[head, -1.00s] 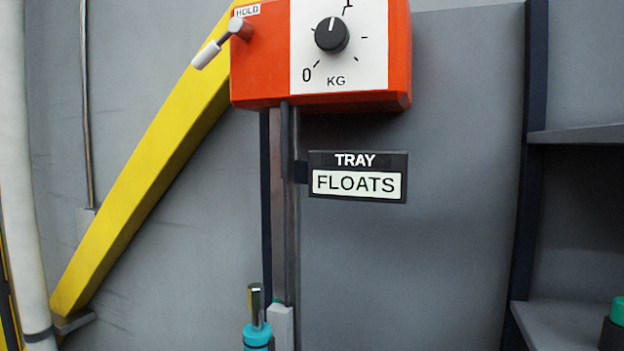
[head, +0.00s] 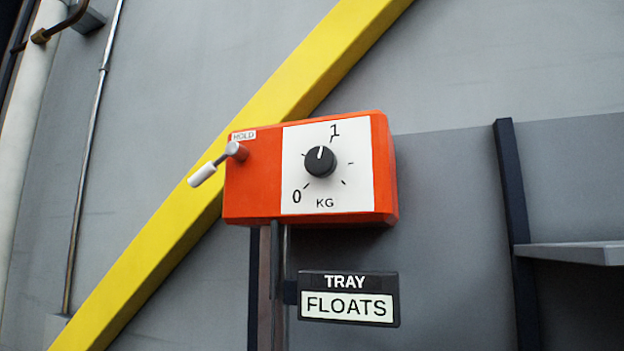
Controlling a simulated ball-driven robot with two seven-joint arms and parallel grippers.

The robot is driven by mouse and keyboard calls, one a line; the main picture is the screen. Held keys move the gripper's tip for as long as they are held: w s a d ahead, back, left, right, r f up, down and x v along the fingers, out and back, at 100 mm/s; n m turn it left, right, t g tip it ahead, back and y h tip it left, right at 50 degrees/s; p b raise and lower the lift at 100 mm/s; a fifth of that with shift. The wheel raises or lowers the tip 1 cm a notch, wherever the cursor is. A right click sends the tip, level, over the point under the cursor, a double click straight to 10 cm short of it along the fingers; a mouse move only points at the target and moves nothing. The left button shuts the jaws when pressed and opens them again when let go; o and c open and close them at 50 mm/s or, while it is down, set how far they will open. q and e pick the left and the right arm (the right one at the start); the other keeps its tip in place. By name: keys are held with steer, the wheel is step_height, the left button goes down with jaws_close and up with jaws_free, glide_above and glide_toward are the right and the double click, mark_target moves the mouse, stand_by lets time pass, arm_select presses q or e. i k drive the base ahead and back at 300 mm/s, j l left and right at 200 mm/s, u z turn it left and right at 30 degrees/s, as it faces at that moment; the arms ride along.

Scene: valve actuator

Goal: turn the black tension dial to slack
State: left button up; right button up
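The black tension dial (head: 320,161) is a round knob on the white face (head: 357,185) of an orange box (head: 253,190). The face has tick marks around the knob, a 0 at lower left, a 1 at the top and KG below. The white pointer line on the knob points up, close to the 1. No mark on the face reads slack. Neither of my grippers is in the head view.
A lever with a white grip (head: 202,175) sticks out at the box's left, under a HOLD label (head: 243,135). A TRAY FLOATS sign (head: 348,299) hangs below. A yellow beam (head: 150,250) runs diagonally behind. A grey shelf (head: 575,254) is at right.

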mark_target(321, 162)
steer(key=k+l, duration=0.1)
steer(key=l, duration=0.4)
steer(key=k+l, duration=0.15)
steer(key=l, duration=0.35)
steer(key=k+l+z, duration=0.1)
steer(key=l, duration=0.45)
